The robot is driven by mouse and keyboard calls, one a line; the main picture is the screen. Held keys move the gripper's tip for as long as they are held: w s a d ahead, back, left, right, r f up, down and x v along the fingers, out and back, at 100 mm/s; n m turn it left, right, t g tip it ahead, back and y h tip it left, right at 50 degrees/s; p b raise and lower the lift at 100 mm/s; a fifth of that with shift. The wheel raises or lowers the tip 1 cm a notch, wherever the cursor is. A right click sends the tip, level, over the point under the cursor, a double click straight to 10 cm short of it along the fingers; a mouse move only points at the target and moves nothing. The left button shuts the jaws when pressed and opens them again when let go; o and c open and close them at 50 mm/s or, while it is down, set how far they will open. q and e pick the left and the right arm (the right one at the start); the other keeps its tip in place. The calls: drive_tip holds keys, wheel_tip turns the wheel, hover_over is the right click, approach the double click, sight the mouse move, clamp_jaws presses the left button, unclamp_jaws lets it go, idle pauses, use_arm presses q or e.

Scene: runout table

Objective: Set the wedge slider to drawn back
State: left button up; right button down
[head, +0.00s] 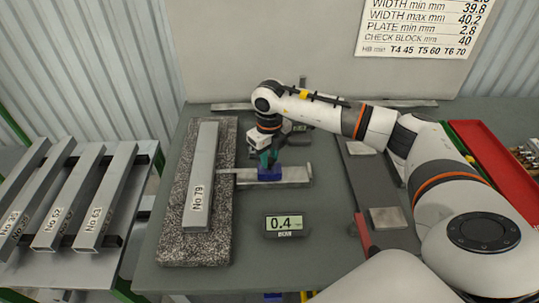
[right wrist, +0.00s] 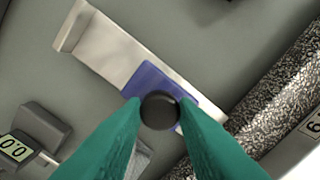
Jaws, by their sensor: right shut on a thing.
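The wedge slider is a blue block (head: 270,175) on a flat bright metal bar (head: 298,176), in the middle of the table. In the right wrist view the blue block (right wrist: 150,80) sits across the metal bar (right wrist: 105,45), nearer its granite-side end than its raised lip. A round black knob (right wrist: 160,110) stands on the block. My right gripper (head: 268,157) is above the block, and its teal fingertips (right wrist: 160,112) are shut on the knob from both sides. The fingers hide part of the block and bar. My left gripper is not in view.
A speckled granite plate (head: 167,235) bearing a steel bar marked No 79 (head: 200,165) lies left of the slider. A gauge display (head: 284,224) reading 0.4 stands in front. A dark rail (head: 372,180) lies right. More bars (head: 75,200) rest on a left rack.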

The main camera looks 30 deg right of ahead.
drive_tip(key=s+d, duration=0.1)
drive_tip(key=d, duration=0.1)
drive_tip(key=s+d+b, duration=0.1)
drive_tip(key=d, duration=0.1)
drive_tip(key=s+d+b, duration=0.1)
drive_tip(key=s+d, duration=0.1)
drive_tip(key=shift+d, duration=0.4)
drive_tip(key=shift+a, duration=0.1)
drive_tip(key=c, duration=1.4)
unclamp_jaws()
drive_tip(key=shift+o, duration=1.3)
drive_tip(key=shift+s+d, duration=0.1)
drive_tip(key=shift+d, duration=0.1)
drive_tip(key=shift+a, duration=0.1)
